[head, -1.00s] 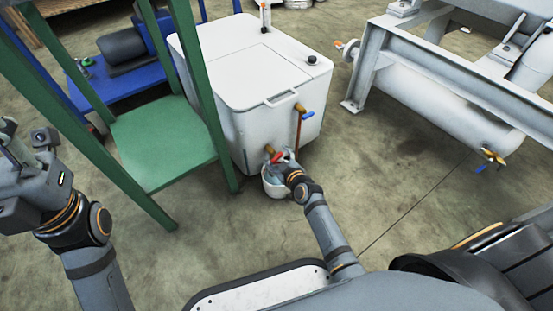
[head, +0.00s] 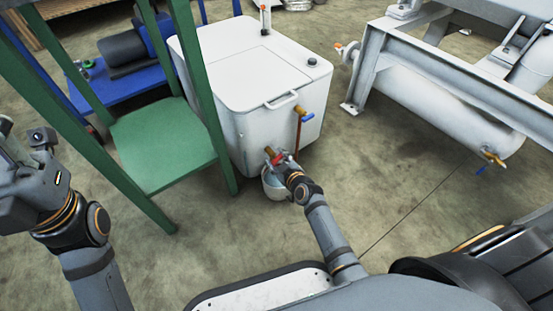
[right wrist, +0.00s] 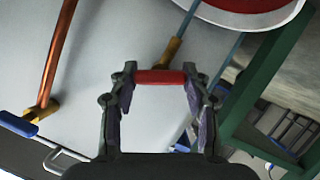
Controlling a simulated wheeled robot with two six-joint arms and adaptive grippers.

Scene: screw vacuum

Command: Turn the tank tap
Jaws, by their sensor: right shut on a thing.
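The white tank (head: 250,60) stands at the centre of the head view. A brass tap (head: 269,151) with a red handle (head: 279,160) sticks out low on its front. My right gripper (head: 284,164) is at this tap. In the right wrist view, the red handle (right wrist: 161,77) lies across between the two fingertips of my right gripper (right wrist: 160,72), which is shut on it. The brass body (right wrist: 173,50) shows just behind it. My left gripper (head: 22,150) is at the left edge, away from the tank and partly cut off, so its opening is unclear.
A white bucket (head: 274,186) stands under the tap. A second tap with a blue handle (head: 307,116) is higher on the tank, with a copper pipe (head: 298,140) below it. A green stand (head: 160,145) is close at left. A grey metal frame (head: 450,70) is at right.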

